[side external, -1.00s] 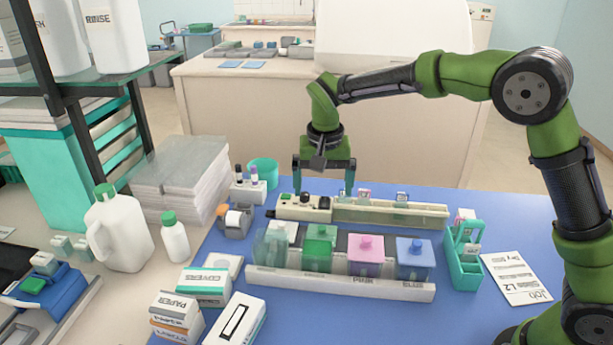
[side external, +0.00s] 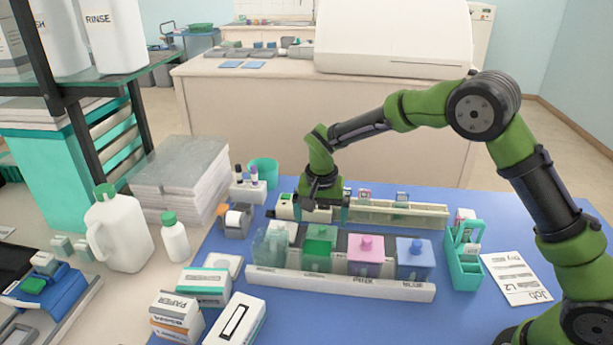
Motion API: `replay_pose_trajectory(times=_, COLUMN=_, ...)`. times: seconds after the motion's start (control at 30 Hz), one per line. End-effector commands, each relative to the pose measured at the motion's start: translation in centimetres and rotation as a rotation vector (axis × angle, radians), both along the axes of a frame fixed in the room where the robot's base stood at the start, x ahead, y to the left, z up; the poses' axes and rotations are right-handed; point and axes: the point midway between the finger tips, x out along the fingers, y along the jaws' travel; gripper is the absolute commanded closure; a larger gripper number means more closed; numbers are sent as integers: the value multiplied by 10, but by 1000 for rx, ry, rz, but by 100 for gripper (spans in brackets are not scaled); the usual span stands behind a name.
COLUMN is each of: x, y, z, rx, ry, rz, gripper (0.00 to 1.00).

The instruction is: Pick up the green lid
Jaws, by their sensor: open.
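The green lid (side external: 320,232) sits on a clear jar in the staining rack, between a clear jar on its left and the jar with the pink lid (side external: 366,243). The blue lid (side external: 414,246) is on the jar at the right end. My gripper (side external: 322,212) is open, fingers pointing down, just behind and above the green lid in the picture. It holds nothing that I can see. Its fingertips are partly hard to make out against the long device behind, and I cannot tell whether they touch the lid.
The white labelled rack front (side external: 340,284) runs before the jars. A long pale device (side external: 390,215) lies behind them. A teal slide holder (side external: 465,262) stands at the right, near a paper sheet (side external: 516,278). Boxes (side external: 205,287) and white bottles (side external: 174,240) stand left. Blue mat is clear in front.

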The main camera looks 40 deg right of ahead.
Motion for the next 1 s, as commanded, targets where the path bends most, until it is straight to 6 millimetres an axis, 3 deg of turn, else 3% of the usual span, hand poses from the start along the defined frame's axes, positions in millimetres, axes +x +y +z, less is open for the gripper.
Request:
replay_pose_trajectory(times=0.3, x=3, y=-8, z=-43, rx=0, ry=3, rz=-1, gripper=0)
replay_pose_trajectory(times=0.57, x=3, y=-7, z=-46, rx=1, ry=1, rz=0, gripper=0)
replay_pose_trajectory(times=0.9, x=3, y=-7, z=-45, rx=0, ry=1, rz=0, gripper=49)
replay_pose_trajectory(times=1.0, x=3, y=-7, z=-45, rx=1, ry=1, rz=0, gripper=52)
